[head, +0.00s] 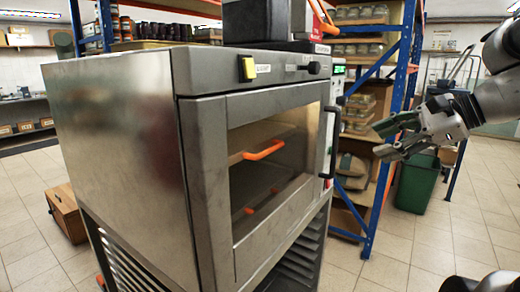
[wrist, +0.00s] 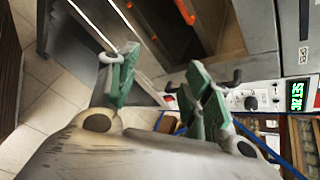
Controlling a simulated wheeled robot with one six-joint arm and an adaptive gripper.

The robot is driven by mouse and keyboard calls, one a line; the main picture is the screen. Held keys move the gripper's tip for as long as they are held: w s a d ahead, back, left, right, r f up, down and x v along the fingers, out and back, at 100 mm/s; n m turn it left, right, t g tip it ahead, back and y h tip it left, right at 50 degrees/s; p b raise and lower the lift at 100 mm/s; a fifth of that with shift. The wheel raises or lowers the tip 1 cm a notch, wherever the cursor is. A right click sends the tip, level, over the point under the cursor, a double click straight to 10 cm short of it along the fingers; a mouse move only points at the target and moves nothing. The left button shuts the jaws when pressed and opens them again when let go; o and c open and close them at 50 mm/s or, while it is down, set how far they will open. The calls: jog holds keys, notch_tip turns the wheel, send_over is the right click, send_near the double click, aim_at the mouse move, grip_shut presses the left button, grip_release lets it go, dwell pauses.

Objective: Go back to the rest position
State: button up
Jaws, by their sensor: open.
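My gripper (head: 384,139) is at the right of the head view, its green-padded fingers spread apart and pointing left. Nothing is between them. It is to the right of the steel oven (head: 115,130), apart from the oven's black door handle (head: 333,142). In the wrist view the spread fingers of my gripper (wrist: 160,80) are in front of the oven, again empty. The oven door is shut; orange-handled racks show through its glass.
A blue and orange shelf rack (head: 378,190) with boxed jars stands behind the oven. A green bin (head: 416,182) is on the floor below my gripper. A wooden crate (head: 66,212) lies left of the oven. A control panel (wrist: 262,97) has a lit green display.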

jog(key=s+d+f+n+g+h, duration=0.1)
jog(key=s+d+f+n+h, duration=0.3)
jog(key=n, duration=0.5)
jog(key=s+d+f+n+g+h, duration=0.2)
jog(key=s+d+f+n+h, duration=0.1)
jog(key=s+n, duration=0.5)
jog(key=shift+d+f+n+h, duration=0.35)
jog(key=shift+f+n+h, duration=0.2)
jog(key=shift+h, duration=0.35)
jog(key=shift+s, duration=0.1)
